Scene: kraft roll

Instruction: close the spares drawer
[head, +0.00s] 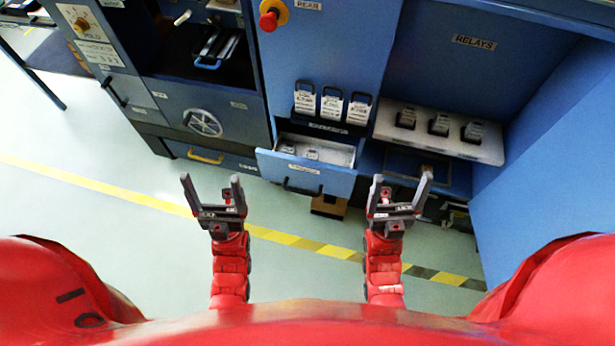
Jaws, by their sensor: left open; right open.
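The spares drawer (307,174) is a blue-fronted drawer low in the middle cabinet, with a label and a dark bar handle (302,189) on its front. It stands pulled out, and its pale inside shows with a few small white items (311,154) in it. My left gripper (211,186) is open and empty, in front of the cabinets and left of the drawer. My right gripper (401,184) is open and empty, to the right of the drawer front. Neither gripper appears to touch the drawer.
Several labelled units (331,108) stand on a ledge above the drawer. A pale relay shelf (439,133) is at the right, beside a blue side panel (550,150). A cardboard box (329,207) sits below the drawer. Yellow tape (110,190) crosses the clear floor.

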